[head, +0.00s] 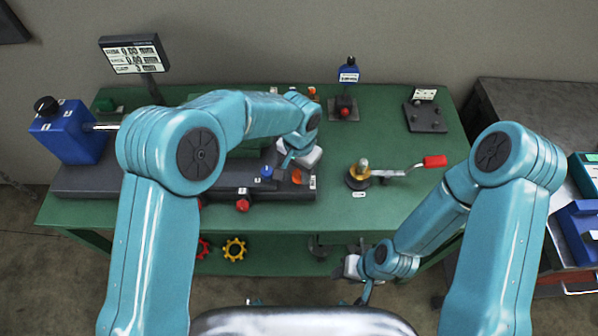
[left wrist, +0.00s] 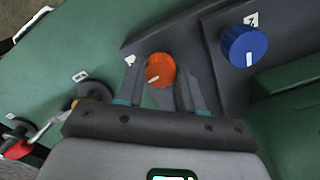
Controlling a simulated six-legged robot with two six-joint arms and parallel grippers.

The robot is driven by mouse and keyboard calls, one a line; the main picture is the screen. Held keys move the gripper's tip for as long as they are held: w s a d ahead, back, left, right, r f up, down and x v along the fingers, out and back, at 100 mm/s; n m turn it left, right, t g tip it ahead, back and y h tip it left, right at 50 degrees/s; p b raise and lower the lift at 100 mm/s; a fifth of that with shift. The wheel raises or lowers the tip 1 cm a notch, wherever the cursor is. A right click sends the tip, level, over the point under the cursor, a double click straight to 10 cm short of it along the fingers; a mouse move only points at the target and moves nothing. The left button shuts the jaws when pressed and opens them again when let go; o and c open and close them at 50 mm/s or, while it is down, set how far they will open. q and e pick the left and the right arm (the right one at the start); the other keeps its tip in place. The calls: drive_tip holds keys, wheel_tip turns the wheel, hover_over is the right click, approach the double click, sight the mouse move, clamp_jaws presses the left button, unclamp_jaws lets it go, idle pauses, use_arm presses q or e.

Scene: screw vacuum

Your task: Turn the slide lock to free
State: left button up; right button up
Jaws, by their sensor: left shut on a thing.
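An orange knob (left wrist: 160,70) with a white pointer line sits between the fingers of my left gripper (left wrist: 158,75) in the left wrist view, and the gripper is shut on it. The line points down and left in that view. A blue knob (left wrist: 243,45) with a white line is beside it, clear of the fingers. In the head view the orange knob (head: 297,177) is at the right end of the dark slide base (head: 130,180), partly behind my left gripper. The tags are too small to read. My right gripper (head: 348,266) is low, in front of the table; its jaws are unclear.
A brass-coloured post with a red-handled lever (head: 434,161) stands right of the slide base. A red knob (head: 242,205) is on the front of the base. A blue box (head: 68,132) stands at the left end. The green table (head: 405,205) is bare at the front right.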

sight(299, 174)
use_arm(q)
drive_tip(key=n+b, duration=0.3)
drive_tip(key=shift+f+n, duration=0.2)
drive_tip(key=shift+n, duration=0.1)
drive_tip(key=n+b, duration=0.2)
drive_tip(key=n, duration=0.1)
drive_tip(key=shift+n, duration=0.3)
drive_tip(key=n+b, duration=0.2)
drive_tip(key=n, duration=0.2)
drive_tip(key=shift+r, duration=0.1)
drive_tip(key=shift+r+n+b, duration=0.1)
drive_tip(key=shift+n+b, duration=0.75)
drive_tip(key=shift+n, duration=1.55)
drive_tip(key=o, duration=1)
drive_tip(key=shift+a, duration=0.1)
drive_tip(key=shift+o, duration=0.2)
wheel_tip(299, 174, up, 16)
drive_tip(key=p, duration=0.1)
drive_tip(key=shift+r+p, duration=0.2)
drive_tip(key=shift+p, duration=0.2)
